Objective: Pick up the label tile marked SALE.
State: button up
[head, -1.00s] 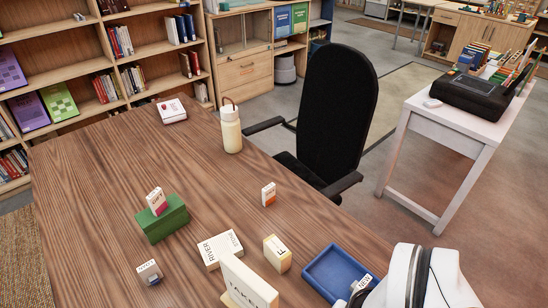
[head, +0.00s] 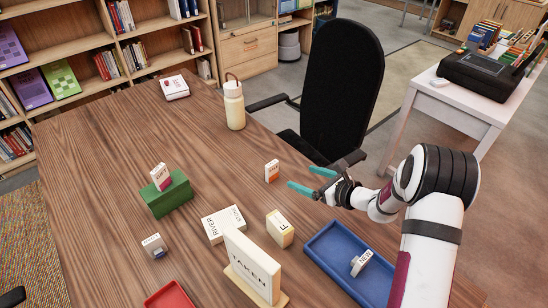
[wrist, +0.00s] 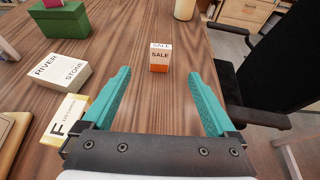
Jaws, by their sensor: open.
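The SALE label tile (head: 272,171) is a small white and orange block standing on the wooden table near its right edge. In the wrist view the SALE tile (wrist: 160,57) stands ahead, roughly in line with the gap between the fingers, and its lettering reads clearly. My gripper (head: 308,180) has teal fingers and is open and empty. It is just right of the tile in the head view, apart from it. In the wrist view the gripper's fingers (wrist: 160,80) are spread wide, with bare table between them.
A cream F block (head: 280,229), a RIVER STONE box (head: 223,224) and a TAKEN sign (head: 251,268) stand nearby. A green block (head: 166,194) holds a GIFT tile. A blue tray (head: 340,262) holds a NEW tile. A bottle (head: 234,106) and chair (head: 340,95) are behind.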

aim_at(274, 171)
jog(key=f, duration=0.1)
jog(key=w+a+f, duration=0.1)
jog(key=shift+w+a+f, duration=0.1)
jog(key=shift+a+f, duration=0.1)
jog(key=shift+f, duration=0.15)
jog(key=x, duration=1.3)
jog(key=shift+w+a+f, duration=0.2)
jog(key=shift+w+f, duration=0.05)
jog(key=c, duration=1.5)
